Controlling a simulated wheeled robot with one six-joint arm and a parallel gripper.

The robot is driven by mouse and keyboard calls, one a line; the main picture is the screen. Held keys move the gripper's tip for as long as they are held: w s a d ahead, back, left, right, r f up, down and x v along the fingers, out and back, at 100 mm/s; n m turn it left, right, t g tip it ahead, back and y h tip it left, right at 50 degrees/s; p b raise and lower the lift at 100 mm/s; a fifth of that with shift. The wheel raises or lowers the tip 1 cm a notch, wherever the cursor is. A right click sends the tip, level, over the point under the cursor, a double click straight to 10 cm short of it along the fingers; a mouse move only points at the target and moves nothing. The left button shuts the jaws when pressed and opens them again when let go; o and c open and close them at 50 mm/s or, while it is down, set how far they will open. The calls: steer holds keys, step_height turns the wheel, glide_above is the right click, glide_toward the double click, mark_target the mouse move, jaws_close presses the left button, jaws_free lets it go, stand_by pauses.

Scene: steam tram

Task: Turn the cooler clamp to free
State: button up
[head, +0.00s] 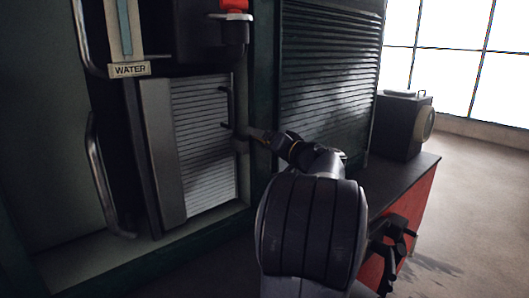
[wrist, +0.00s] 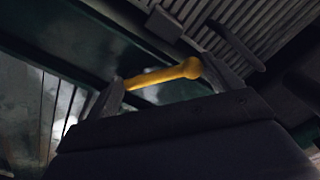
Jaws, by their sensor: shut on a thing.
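The cooler (head: 208,150) is a pale slatted panel in a dark frame, left of centre in the head view. The cooler clamp shows as a yellow lever with a rounded end (wrist: 165,75) in the wrist view. My gripper (head: 243,134) reaches the right edge of the cooler. In the wrist view my gripper (wrist: 165,85) is shut on the yellow lever, with one finger at each end of it. In the head view my arm and gripper hide most of the clamp. Its exact turn angle is hard to tell.
A black handle (head: 227,107) stands on the cooler just above my gripper. A WATER plate (head: 130,69) and curved grab rails (head: 98,175) are at left. A louvred panel (head: 330,80) is at right, with a dark box (head: 400,125) on a red-sided bench (head: 410,225). Open floor lies far right.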

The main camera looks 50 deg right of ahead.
steer(key=d+m, duration=0.1)
steer(key=m, duration=0.5)
steer(key=d+m, duration=0.1)
steer(key=m, duration=0.3)
steer(key=shift+s+d+r+p, duration=0.15)
steer(key=shift+d+p, duration=0.15)
steer(key=shift+p, duration=0.05)
stand_by(0.3)
steer(key=o, duration=1)
steer(key=shift+c, duration=0.2)
steer(key=shift+o, duration=1.2)
steer(key=s+a+b, duration=0.1)
steer(key=s, duration=1)
steer(key=shift+b, duration=0.35)
steer(key=shift+w+r, duration=0.1)
steer(key=shift+w, duration=0.05)
